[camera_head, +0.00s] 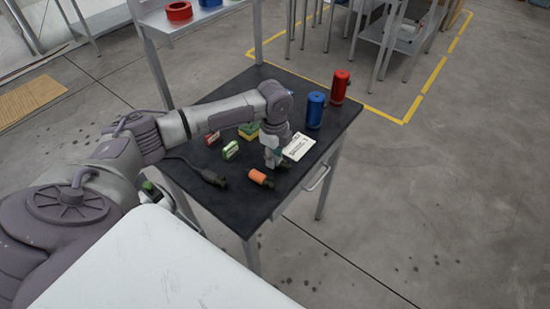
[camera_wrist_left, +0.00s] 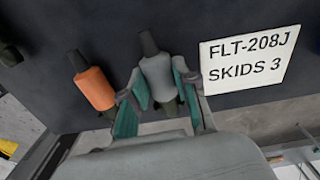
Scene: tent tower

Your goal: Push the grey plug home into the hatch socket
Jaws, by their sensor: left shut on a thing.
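My left gripper (camera_head: 271,163) reaches down over the dark table, near its front edge. In the left wrist view the teal-padded fingers of the gripper (camera_wrist_left: 165,100) are shut on a grey plug (camera_wrist_left: 158,72), one on each side. The plug has a black tip at the top and a dark end between the fingers. I cannot tell whether it touches the table. In the head view the gripper mostly hides it. I cannot make out a hatch socket in either view. My right gripper is not in view.
An orange plug (camera_head: 260,178) lies just left of the grey one. A white card (camera_head: 299,147) reading "FLT-208J SKIDS 3" lies to the right. Blue (camera_head: 315,110) and red (camera_head: 339,86) cylinders stand farther back. A black cable connector (camera_head: 212,178) and small boxes (camera_head: 231,150) lie left.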

